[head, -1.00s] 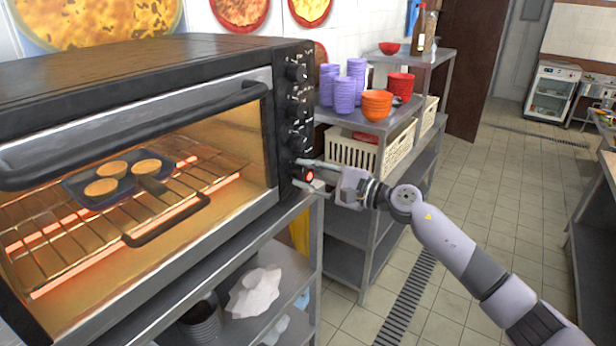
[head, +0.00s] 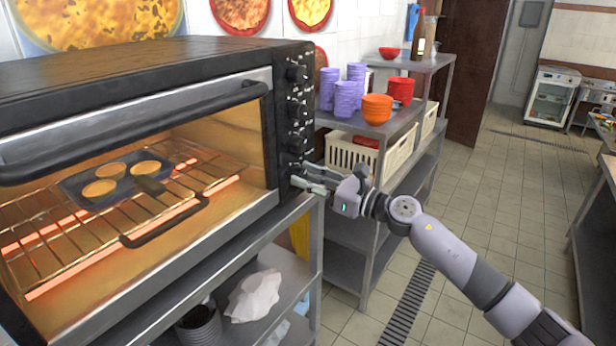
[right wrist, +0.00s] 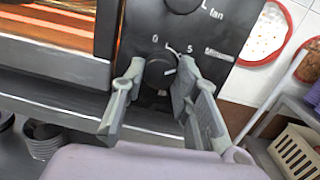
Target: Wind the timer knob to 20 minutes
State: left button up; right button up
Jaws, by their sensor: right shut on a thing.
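The timer knob (right wrist: 157,74) is a dark round knob low on the oven's black control panel (right wrist: 182,35). In the right wrist view it sits between the two fingers of my right gripper (right wrist: 160,69), which is shut on it. A light mark shows on the knob's right side, towards the printed 5; a 0 and the word Minutes are also printed there. In the head view my right gripper (head: 299,177) reaches the lower end of the panel from the right, and its fingers hide the knob. My left gripper is not in view.
The oven (head: 140,55) is lit, with a dark tray (head: 75,187) of round items on its rack. Right of it a metal shelf (head: 345,120) holds purple cups, orange bowls (head: 377,108) and a cream basket (head: 352,153). The tiled floor (head: 480,215) is clear.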

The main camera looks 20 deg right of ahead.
jog(key=m+p, duration=0.1)
jog(key=m, duration=0.2)
jog(key=m+p, duration=0.2)
jog(key=m, duration=0.2)
jog(key=shift+r+t+h, duration=0.1)
jog(key=shift+t+h, duration=0.3)
jog(key=m+p, duration=0.3)
jog(key=m, duration=0.1)
jog(key=shift+a, duration=0.1)
jog(key=m+p, duration=0.2)
jog(key=m, duration=0.2)
jog(key=shift+s+t+h+p, duration=0.1)
jog(key=shift+t+h+p, duration=0.2)
jog(key=shift+h, duration=0.1)
jog(key=m+p, duration=0.2)
jog(key=m, duration=0.1)
jog(key=shift+m, duration=0.4)
jog(key=shift+m+h+p, duration=0.3)
jog(key=shift+m, duration=1.7)
